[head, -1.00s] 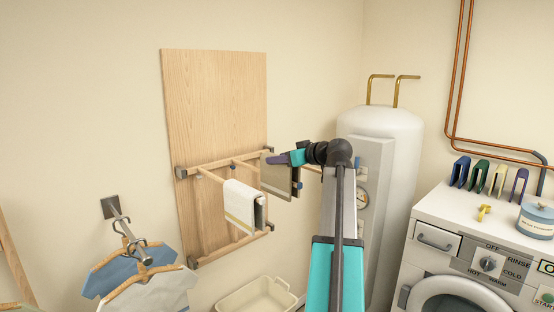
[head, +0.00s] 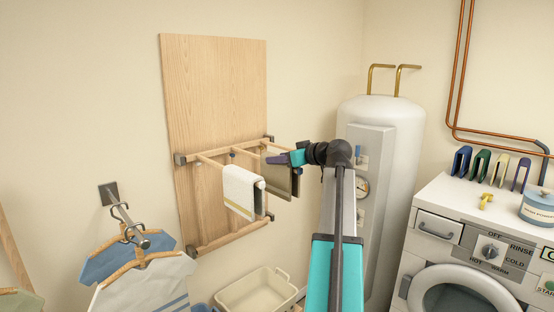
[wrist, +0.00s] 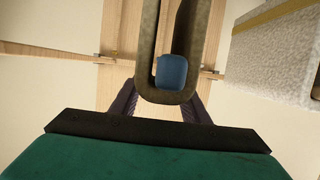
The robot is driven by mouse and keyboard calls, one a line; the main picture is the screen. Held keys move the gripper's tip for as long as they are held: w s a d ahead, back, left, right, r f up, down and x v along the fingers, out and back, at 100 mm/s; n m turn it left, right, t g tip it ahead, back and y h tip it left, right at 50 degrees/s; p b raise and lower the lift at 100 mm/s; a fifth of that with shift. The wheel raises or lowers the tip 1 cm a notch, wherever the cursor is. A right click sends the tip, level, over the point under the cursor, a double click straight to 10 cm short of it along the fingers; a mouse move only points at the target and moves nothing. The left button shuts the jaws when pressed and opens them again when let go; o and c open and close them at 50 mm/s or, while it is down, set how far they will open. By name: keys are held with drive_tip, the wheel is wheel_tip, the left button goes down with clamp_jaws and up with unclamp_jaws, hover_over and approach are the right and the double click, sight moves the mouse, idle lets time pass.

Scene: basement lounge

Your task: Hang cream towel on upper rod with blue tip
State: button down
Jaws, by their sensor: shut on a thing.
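My gripper (head: 270,160) is shut at the folded top edge of a tan-olive towel (head: 280,177) in front of the wall rack. In the wrist view the towel (wrist: 145,60) forms a U, with its closed end between my purple fingers (wrist: 160,98). A blue rod tip (wrist: 171,72) shows inside the U, close to the fold. I cannot tell how far the rod reaches into it. A whitish towel with a yellow stripe (head: 240,188) hangs on the rack left of my gripper; it also shows at upper right in the wrist view (wrist: 270,55). The held towel's shade makes cream uncertain.
The wooden rack board (head: 212,90) is on the wall behind, with upper and lower rails. A cream basket (head: 258,296) stands below. Hangers with clothes (head: 135,262) are at lower left. A white boiler (head: 385,140) and a washing machine (head: 440,205) stand right.

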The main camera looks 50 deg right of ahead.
drive_tip(key=shift+f, duration=0.3)
drive_tip(key=c, duration=0.9)
unclamp_jaws()
drive_tip(key=shift+s, duration=0.15)
drive_tip(key=b+v, duration=0.3)
drive_tip(key=v, duration=1)
drive_tip(key=shift+s+r+b, duration=0.15)
drive_tip(key=shift+s+b, duration=0.1)
drive_tip(key=shift+b, duration=0.05)
